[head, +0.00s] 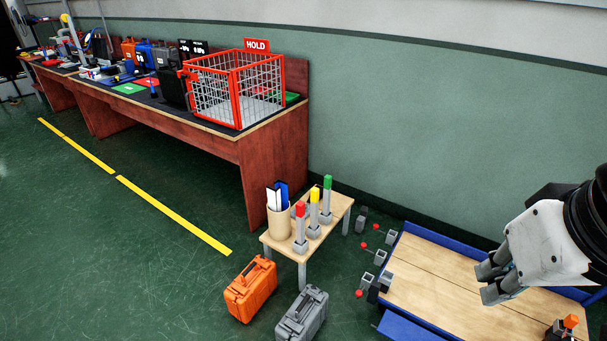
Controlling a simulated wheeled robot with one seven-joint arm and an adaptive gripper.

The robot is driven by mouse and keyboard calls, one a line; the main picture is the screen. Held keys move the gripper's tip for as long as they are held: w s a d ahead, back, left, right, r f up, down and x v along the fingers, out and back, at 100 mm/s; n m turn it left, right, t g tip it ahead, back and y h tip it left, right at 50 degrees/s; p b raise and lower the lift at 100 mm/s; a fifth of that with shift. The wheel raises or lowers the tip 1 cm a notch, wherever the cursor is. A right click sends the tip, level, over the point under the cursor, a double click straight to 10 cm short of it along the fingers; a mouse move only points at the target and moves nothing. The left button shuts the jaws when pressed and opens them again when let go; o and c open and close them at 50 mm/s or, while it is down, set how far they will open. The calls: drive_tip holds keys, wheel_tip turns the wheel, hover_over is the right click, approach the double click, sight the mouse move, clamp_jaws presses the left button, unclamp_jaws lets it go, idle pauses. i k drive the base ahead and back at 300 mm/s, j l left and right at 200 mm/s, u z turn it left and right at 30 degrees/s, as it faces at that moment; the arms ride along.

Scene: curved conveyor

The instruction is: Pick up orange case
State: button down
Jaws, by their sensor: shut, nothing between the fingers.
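An orange case (250,289) stands on the green floor in the head view, in front of a small wooden table. A grey case (303,314) stands close beside it on the right. More cases, one of them orange (129,48), stand far back on the long bench. My gripper (492,281) is at the right, above a wooden surface with blue edges. It is shut and empty, well to the right of the orange case on the floor.
The small table (342,206) holds a cup of flat items and red, yellow and green-topped posts. The blue-edged platform (424,264) lies under my gripper, with several red-knobbed parts at its left side. A red wire basket (236,88) marked HOLD sits on the bench. The left floor is clear.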

sight(245, 296)
drive_tip(key=i+j+z, duration=0.1)
drive_tip(key=j, duration=0.45)
drive_tip(key=i+j, duration=0.2)
drive_tip(key=j, duration=0.35)
drive_tip(key=i+j+z, duration=0.15)
drive_tip(key=j, duration=0.4)
drive_tip(key=j+z, duration=0.1)
drive_tip(key=j, duration=0.45)
drive_tip(key=i, duration=0.05)
